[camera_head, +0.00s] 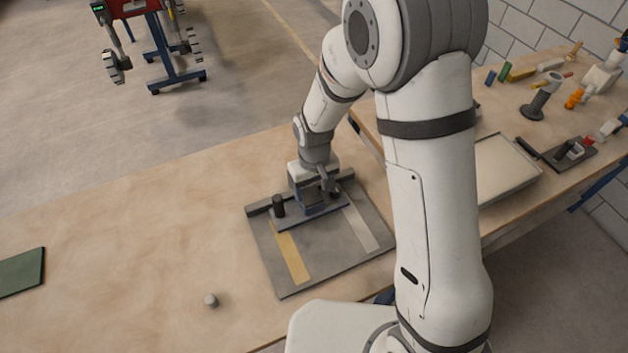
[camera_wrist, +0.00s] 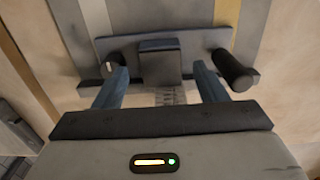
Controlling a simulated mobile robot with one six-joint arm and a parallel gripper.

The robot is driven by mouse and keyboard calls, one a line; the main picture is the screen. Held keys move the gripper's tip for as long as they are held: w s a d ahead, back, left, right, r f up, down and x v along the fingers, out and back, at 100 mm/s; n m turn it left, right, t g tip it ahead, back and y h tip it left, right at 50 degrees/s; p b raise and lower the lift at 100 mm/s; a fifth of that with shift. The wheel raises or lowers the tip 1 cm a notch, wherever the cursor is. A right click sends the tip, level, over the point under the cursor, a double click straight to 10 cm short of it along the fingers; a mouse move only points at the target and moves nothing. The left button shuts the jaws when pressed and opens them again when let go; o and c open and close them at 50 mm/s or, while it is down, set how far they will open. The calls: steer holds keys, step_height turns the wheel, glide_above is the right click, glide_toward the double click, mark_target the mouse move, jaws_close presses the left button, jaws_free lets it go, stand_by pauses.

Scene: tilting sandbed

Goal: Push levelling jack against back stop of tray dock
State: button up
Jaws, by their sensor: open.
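The dock's back stop (camera_head: 258,209) is a raised dark bar along the far edge, partly hidden by my gripper (camera_head: 318,200). In the wrist view the jack (camera_wrist: 205,43) lies crosswise, with its block between the open blue fingers of my gripper (camera_wrist: 160,75). Finger contact and the exact gap to the stop are unclear.
A pale tray (camera_head: 505,172) is on the right bench, near a dark stand (camera_head: 540,100) and small tools. A small grey cylinder (camera_head: 211,300) and a green mat (camera_head: 20,272) lie on the left table, which is otherwise clear.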

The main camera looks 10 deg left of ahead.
mark_target(314, 201)
steer(key=shift+f+p, duration=0.8)
steer(key=shift+f, duration=3.1)
steer(key=c, duration=1.1)
steer(key=o, duration=1.4)
steer(key=shift+r+b, duration=0.8)
steer(key=shift+r, duration=3.1)
